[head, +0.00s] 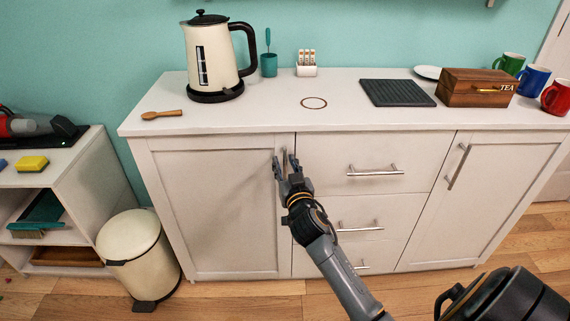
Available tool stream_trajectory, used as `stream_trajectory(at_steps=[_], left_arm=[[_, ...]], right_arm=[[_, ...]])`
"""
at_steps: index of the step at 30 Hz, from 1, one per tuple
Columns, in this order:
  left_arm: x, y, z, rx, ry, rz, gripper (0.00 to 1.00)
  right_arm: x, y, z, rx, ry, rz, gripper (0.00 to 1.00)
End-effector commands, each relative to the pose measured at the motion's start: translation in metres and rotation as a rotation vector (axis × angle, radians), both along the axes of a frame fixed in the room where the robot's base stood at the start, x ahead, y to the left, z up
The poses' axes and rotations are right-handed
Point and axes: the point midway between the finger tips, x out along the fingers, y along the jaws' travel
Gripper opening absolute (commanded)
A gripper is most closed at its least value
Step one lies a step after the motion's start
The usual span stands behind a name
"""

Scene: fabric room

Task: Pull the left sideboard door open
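The white sideboard's left door (215,210) is a framed panel that looks closed, flush with the front. Its vertical metal handle (285,160) is near the door's right edge, mostly hidden by my gripper. I cannot tell whether either finger touches the handle.
Drawers (375,165) and a right door (480,190) fill the rest of the front. A cream pedal bin (135,245) stands close to the left door's lower left. A kettle (212,55), black board (398,92) and tea box (470,90) stand on top.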

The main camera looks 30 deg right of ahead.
Motion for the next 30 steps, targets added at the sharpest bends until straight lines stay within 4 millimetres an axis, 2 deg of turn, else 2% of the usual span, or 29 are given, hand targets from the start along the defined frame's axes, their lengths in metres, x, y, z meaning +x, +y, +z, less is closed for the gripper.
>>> stream_trajectory(at_steps=[11, 15, 16, 30], left_arm=[[0.0011, 0.0, 0.0026, -0.001, -0.003, 0.0, 0.4], [0.0004, 0.0002, 0.0024, -0.001, -0.002, 0.001, 0.4], [0.0002, 0.0002, 0.0022, -0.001, -0.002, 0.001, 0.4], [-0.0012, 0.0005, 0.0008, 0.0, 0.002, 0.001, 0.4]], right_arm=[[0.0056, -0.0022, 0.0, -0.001, 0.0, 0.0, 0.32], [0.0054, -0.0021, 0.0, -0.001, 0.0, 0.0, 0.03], [0.0054, -0.0021, 0.0, -0.001, 0.0, 0.0, 0.0], [0.0026, -0.0004, -0.0007, 0.003, 0.0, -0.013, 0.0]])
